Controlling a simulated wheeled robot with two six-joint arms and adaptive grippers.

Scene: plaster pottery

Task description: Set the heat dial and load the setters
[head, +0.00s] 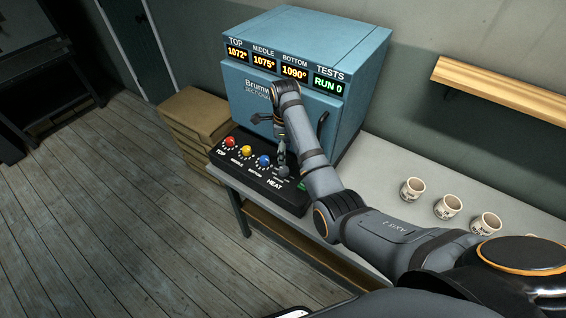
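A control panel (240,168) in front of the blue kiln (335,65) has a red knob (229,142), a yellow knob (246,151) and a blue knob (263,161). They are labelled TOP, MIDDLE and BOTTOM. My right gripper (282,168) points down at the panel by the HEAT label. It covers the heat dial's place, so I cannot tell whether it touches the dial, or whether its fingers are open. A green part (302,185) shows partly behind my arm. No setters are clearly identifiable. My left gripper is out of view.
Kiln displays (266,62) read 1072°, 1075°, 1090° and RUN 0. Several small labelled pale cups (447,207) stand on the grey table (385,165) at right, partly behind my arm. A wooden shelf (500,88) is on the wall. Brown boxes (190,115) stand left of the kiln.

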